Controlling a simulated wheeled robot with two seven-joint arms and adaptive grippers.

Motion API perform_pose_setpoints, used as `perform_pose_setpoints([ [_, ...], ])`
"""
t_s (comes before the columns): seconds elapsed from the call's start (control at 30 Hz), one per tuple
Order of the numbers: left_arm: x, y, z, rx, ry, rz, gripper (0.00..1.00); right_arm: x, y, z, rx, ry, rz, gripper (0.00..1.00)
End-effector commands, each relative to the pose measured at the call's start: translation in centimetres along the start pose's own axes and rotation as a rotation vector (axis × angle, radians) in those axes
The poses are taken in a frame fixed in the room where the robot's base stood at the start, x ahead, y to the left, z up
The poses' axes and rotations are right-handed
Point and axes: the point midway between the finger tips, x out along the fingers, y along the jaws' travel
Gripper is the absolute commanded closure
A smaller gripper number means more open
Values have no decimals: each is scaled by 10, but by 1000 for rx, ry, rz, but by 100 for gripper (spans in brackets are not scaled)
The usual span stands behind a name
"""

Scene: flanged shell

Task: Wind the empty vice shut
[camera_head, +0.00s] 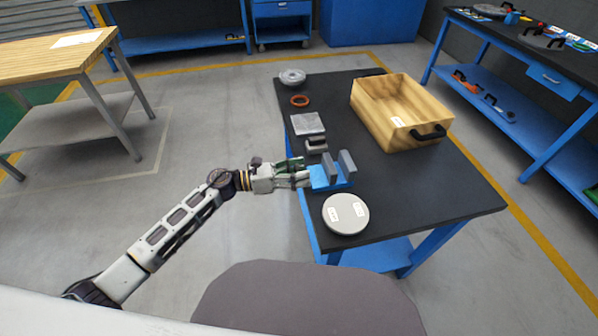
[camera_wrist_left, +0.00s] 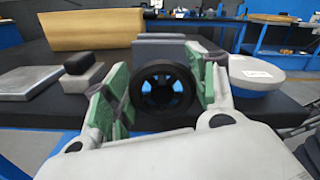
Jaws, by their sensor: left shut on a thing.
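The vice (camera_head: 331,178) has a blue base and two upright grey jaws; it sits at the near left edge of the black-topped table (camera_head: 420,195). The gap between its jaws is empty. A round black handwheel (camera_wrist_left: 163,68) faces the left wrist camera, with blue showing through its openings and a grey vice jaw (camera_wrist_left: 165,38) behind. My left gripper (camera_head: 302,174) reaches in from the left at the vice's near end. In the left wrist view its green-padded fingers (camera_wrist_left: 160,92) are on both sides of the handwheel, shut on it. My right gripper is out of view.
A round grey lidded disc (camera_head: 346,214) lies close to the vice. Grey blocks (camera_head: 307,124), an orange ring (camera_head: 299,101) and a flanged grey part (camera_head: 292,77) line the table's left side. A wooden box (camera_head: 378,107) with a black handle stands behind. The table's right front is clear.

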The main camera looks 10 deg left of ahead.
Motion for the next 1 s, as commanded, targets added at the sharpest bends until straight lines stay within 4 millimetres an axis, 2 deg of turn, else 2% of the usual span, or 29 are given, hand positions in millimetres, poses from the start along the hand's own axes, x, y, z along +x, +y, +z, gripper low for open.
perform_pose_setpoints([
  [0.13,0,1,0,1,0,1,66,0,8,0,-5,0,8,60],
  [0.17,0,1,0,2,0,1,40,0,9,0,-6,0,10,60],
  [0.33,0,0,0,2,0,1,20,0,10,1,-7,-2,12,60],
  [0.77,-2,0,0,2,0,1,20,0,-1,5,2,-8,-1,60],
  [1.0,-19,0,-1,0,1,1,20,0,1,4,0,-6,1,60],
])
